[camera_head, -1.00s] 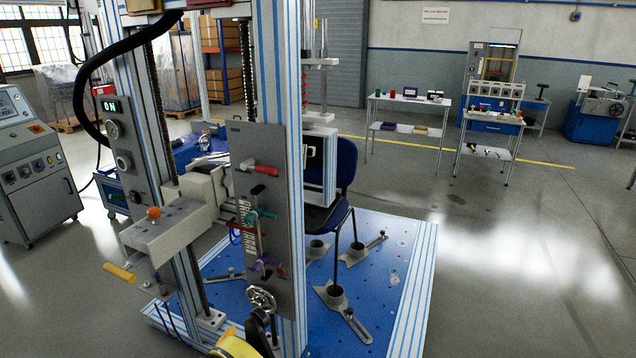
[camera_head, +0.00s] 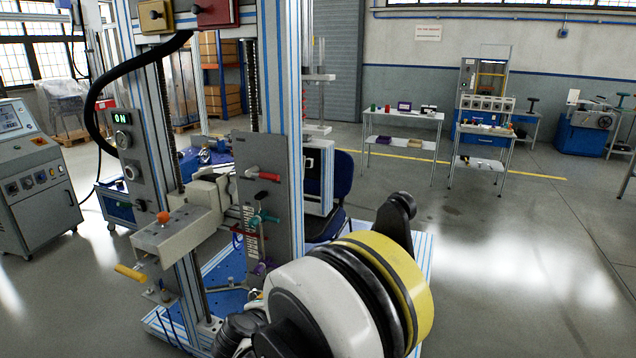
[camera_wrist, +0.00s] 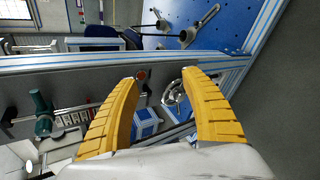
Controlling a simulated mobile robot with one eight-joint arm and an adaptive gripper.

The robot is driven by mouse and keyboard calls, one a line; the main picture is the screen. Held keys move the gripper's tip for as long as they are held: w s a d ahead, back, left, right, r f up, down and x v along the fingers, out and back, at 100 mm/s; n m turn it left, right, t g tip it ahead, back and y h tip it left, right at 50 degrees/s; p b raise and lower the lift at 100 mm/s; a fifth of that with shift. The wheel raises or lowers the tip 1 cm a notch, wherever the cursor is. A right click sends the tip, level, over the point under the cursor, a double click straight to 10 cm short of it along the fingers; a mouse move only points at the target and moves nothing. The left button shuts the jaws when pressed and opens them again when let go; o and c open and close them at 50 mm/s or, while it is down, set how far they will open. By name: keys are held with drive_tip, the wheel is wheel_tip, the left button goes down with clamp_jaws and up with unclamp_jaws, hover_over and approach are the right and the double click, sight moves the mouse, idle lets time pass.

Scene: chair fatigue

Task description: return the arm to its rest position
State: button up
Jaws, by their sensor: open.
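My gripper (camera_wrist: 162,98) shows in the wrist view with its two yellow fingers spread apart. Nothing is between the fingers. Beyond them is the grey control panel of the test rig, seen sideways, with a metal handwheel (camera_wrist: 176,92) and a teal handle (camera_wrist: 42,112). In the head view my arm, with a white and yellow joint, is raised at the bottom centre, in front of the rig. The gripper itself cannot be made out there. The rig's panel (camera_head: 283,215) carries a red handle (camera_head: 263,174) and a teal handle (camera_head: 262,217).
A control console (camera_head: 33,185) stands at left. Shelf tables (camera_head: 404,115) stand at back right. The floor at right is clear.

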drive_tip(key=s+d+r+m+g, duration=0.2)
drive_tip(key=s+d+r+m, duration=0.4)
drive_tip(key=d, duration=0.5)
drive_tip(key=s+d+r+m+g, duration=0.1)
drive_tip(key=s+d+r+m, duration=0.35)
drive_tip(key=d+r, duration=0.5)
drive_tip(key=s+d+m+y, duration=0.1)
drive_tip(key=s+d+m, duration=0.1)
drive_tip(key=s, duration=0.4)
drive_tip(key=s+d+m+y, duration=0.1)
drive_tip(key=s+d+m, duration=0.2)
drive_tip(key=s, duration=0.3)
drive_tip(key=s+d+m+g, duration=0.1)
drive_tip(key=s+d+m, duration=0.2)
drive_tip(key=s, duration=0.4)
drive_tip(key=shift+d+y, duration=0.25)
drive_tip(key=shift+y, duration=0.15)
drive_tip(key=shift+f, duration=0.1)
